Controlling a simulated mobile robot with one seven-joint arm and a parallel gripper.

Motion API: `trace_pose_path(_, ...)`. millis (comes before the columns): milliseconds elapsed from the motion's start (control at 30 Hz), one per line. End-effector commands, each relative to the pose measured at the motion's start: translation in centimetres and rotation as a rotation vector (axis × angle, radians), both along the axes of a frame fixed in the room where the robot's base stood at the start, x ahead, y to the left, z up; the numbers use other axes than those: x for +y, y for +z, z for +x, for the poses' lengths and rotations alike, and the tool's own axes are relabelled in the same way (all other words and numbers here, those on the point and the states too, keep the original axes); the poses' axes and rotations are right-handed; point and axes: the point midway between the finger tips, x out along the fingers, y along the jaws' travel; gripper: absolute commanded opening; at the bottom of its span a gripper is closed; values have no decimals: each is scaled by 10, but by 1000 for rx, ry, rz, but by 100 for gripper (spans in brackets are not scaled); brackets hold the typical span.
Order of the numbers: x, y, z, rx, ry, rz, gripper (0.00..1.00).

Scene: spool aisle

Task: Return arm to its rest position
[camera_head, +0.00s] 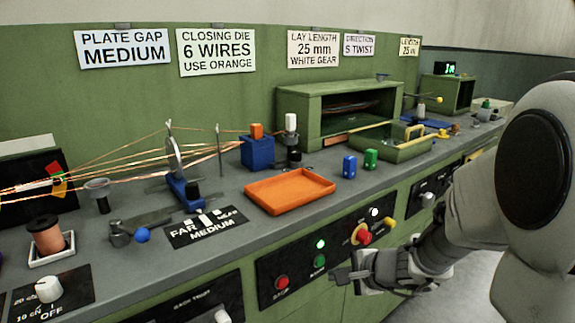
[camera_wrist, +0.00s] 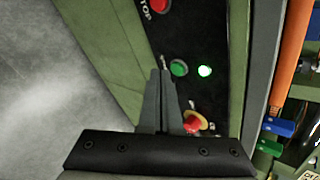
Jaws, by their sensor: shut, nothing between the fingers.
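My gripper (camera_head: 343,276) is in front of the green bench's control panel, below the bench top, at the lower middle of the head view. My arm comes in from the right. In the wrist view my gripper's fingers (camera_wrist: 162,75) lie together, shut and empty, pointing along the panel. A green button (camera_wrist: 179,68), a lit green lamp (camera_wrist: 204,71) and a red knob on a yellow base (camera_wrist: 193,124) show beside them. I cannot tell how far the fingertips are from the panel.
The grey bench top (camera_head: 225,265) holds an orange tray (camera_head: 290,191), a blue block (camera_head: 257,153), a copper spool (camera_head: 46,235) and strung copper wires (camera_head: 100,165). A green open-fronted cabinet (camera_head: 300,105) stands behind. Grey floor (camera_wrist: 60,80) is clear beside the bench.

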Motion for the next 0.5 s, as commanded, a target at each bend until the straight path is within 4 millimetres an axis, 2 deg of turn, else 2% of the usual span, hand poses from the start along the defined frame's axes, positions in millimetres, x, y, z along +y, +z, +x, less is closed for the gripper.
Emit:
trace_pose_path(33,12,18,-9,-35,81,-31,0)
trace_pose_path(100,27,37,-26,-71,199,-85,0)
trace_pose_path(233,47,65,-62,-124,409,-201,0)
trace_pose_path(367,55,83,-100,-158,597,-344,0)
trace_pose_path(500,51,95,-141,-174,772,-527,0)
